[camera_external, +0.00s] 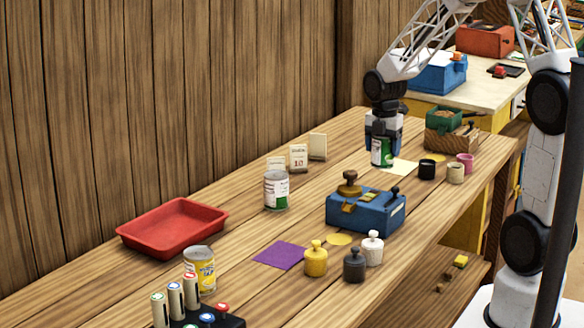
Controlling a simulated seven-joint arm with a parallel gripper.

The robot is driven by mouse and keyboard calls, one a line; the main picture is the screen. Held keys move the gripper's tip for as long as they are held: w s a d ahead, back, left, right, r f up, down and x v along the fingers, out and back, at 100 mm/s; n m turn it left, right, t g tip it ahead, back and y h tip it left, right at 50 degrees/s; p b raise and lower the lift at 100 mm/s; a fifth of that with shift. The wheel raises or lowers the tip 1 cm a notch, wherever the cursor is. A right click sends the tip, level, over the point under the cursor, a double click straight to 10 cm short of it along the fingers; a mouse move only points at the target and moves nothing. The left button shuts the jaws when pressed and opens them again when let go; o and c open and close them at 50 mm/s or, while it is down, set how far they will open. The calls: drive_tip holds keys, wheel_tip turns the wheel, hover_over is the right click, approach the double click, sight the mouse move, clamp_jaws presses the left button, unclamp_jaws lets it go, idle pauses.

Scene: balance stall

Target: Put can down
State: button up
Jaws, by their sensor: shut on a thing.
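My gripper (383,142) is at the far part of the wooden table, pointing down. It is shut on a green and white can (382,153), which is upright. The can is at the left edge of a pale yellow square (404,170). I cannot tell whether its base touches the table. A second green and white can (276,191) stands mid-table. A yellow can (199,270) stands nearer the front.
A blue balance box (366,212) stands mid-table, with several knobbed weights (316,259) in front. Small cups (427,169) and a green-topped wooden box (452,137) stand right of the gripper. A red tray (173,228) and upright cards (298,157) are on the left.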

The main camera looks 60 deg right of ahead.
idle(0.7)
wheel_tip(320, 180, up, 5)
drive_tip(key=shift+w+a+r, duration=0.1)
drive_tip(key=shift+w+a, duration=0.05)
drive_tip(key=w+a, duration=0.8)
drive_tip(key=a, duration=0.4)
drive_tip(key=w+a, duration=0.7)
drive_tip(key=a, duration=0.6)
drive_tip(key=w+a+n, duration=0.1)
drive_tip(key=w+a, duration=0.2)
drive_tip(key=a, duration=1.7)
wheel_tip(320, 180, down, 10)
drive_tip(key=shift+w+a+r, duration=0.15)
drive_tip(key=shift+a+r, duration=0.05)
drive_tip(key=shift+r, duration=0.05)
drive_tip(key=shift+w, duration=0.1)
drive_tip(key=w+a, duration=0.1)
drive_tip(key=w, duration=0.3)
drive_tip(key=w+a+f, duration=0.1)
drive_tip(key=w, duration=0.4)
drive_tip(key=w+a, duration=0.2)
drive_tip(key=w, duration=0.3)
drive_tip(key=shift+w+f, duration=0.15)
drive_tip(key=shift+w, duration=0.05)
